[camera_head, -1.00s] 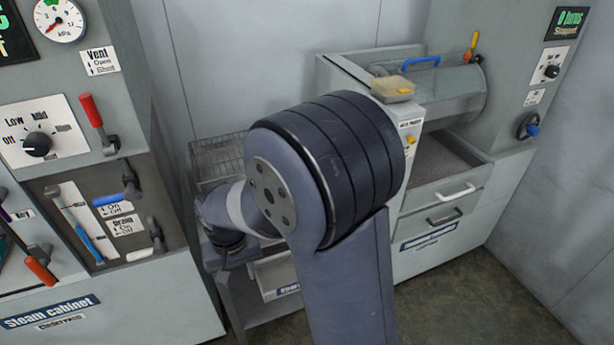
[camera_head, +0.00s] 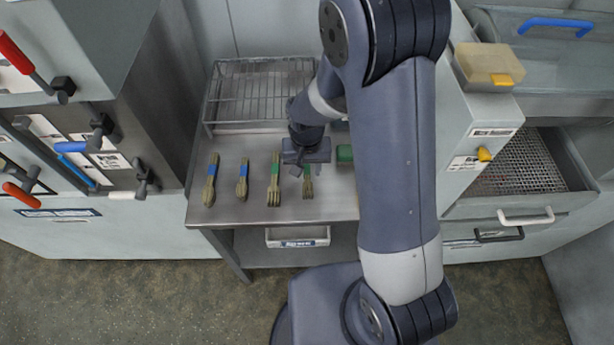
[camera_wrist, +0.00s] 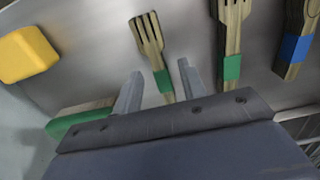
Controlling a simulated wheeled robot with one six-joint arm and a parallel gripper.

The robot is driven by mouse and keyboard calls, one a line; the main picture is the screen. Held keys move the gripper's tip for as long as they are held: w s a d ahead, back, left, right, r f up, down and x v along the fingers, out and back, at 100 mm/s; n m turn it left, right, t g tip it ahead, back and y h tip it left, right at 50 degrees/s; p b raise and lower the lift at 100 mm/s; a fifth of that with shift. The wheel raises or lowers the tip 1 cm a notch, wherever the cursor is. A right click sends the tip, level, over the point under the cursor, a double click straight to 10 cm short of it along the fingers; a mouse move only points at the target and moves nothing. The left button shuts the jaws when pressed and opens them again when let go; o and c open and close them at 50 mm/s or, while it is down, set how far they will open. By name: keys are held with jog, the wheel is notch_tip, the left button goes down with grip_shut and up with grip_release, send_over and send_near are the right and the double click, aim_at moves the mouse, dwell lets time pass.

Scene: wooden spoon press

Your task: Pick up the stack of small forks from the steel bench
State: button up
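The small fork stack (camera_head: 308,184) lies on the steel bench (camera_head: 240,214), tines toward the front edge, with a green band. My gripper (camera_head: 298,168) is above the band end of this stack, and my wrist partly hides it. In the wrist view, my gripper (camera_wrist: 159,72) is open, with one finger on each side of the small fork stack (camera_wrist: 150,38) near its green band. The fingers look empty. I cannot tell how far they are above the bench.
A larger green-banded fork stack (camera_head: 273,183) lies just left of it. Two blue-banded stacks, one small (camera_head: 242,182) and one large (camera_head: 211,182), lie further left. A wire rack (camera_head: 262,92) stands behind.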

jog(key=shift+f, duration=1)
jog(key=shift+c, duration=0.4)
grip_shut()
